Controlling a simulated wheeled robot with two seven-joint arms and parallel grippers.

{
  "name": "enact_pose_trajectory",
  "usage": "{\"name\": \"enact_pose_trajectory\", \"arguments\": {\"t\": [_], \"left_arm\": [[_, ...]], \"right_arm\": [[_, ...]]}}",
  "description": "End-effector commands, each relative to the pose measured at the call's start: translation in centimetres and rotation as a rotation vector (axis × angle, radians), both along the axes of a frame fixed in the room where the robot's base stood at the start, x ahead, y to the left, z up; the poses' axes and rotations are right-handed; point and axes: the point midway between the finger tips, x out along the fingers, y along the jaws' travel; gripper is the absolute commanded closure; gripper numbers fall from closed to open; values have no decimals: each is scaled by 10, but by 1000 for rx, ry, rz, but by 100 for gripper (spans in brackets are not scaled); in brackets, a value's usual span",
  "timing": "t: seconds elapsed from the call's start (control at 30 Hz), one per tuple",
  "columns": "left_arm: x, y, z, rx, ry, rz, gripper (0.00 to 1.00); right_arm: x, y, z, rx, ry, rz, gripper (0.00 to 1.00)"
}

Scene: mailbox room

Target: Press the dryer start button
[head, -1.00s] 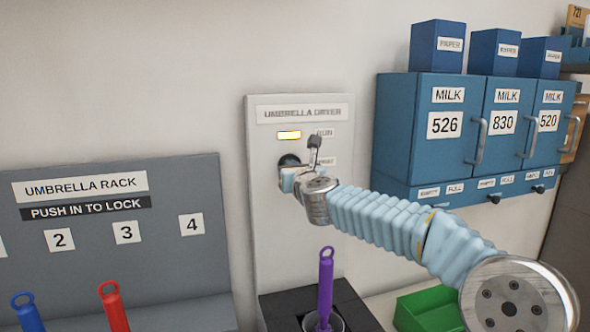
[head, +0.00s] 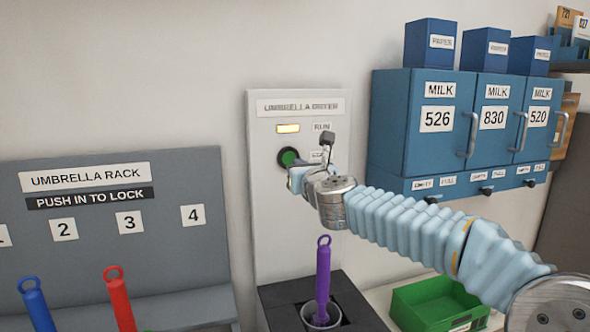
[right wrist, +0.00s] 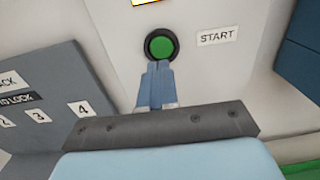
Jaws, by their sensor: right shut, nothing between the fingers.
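The umbrella dryer (head: 265,215) is a pale upright panel on the wall. Its green round start button (head: 288,156) with a black rim shows in the head view, and in the right wrist view the button (right wrist: 161,46) is beside a START label (right wrist: 217,36). My right gripper (head: 292,178) is shut and empty, just below the button in the head view. In the right wrist view its fingertips (right wrist: 157,66) are at the button's lower edge; whether they touch it I cannot tell. A yellow lamp (head: 288,128) is lit above. A purple umbrella (head: 323,270) stands in the dryer's holder. My left gripper is out of view.
A grey umbrella rack (head: 190,255) with blue (head: 35,305) and red (head: 120,300) umbrellas stands at left. Blue milk cabinets (head: 420,130) hang at right, above my right arm. A green tray (head: 420,305) sits at lower right.

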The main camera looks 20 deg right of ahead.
Motion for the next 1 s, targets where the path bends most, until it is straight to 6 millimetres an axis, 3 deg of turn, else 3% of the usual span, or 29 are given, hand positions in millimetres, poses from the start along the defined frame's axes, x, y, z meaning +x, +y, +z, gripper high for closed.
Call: {"name": "enact_pose_trajectory", "arguments": {"t": [0.2,0.4,1.0], "left_arm": [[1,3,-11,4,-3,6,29],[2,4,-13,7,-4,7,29],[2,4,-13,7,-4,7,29]], "right_arm": [[-39,0,0,0,-3,0,100],[-57,0,1,0,-1,1,100],[-60,0,1,0,-1,1,100]]}}
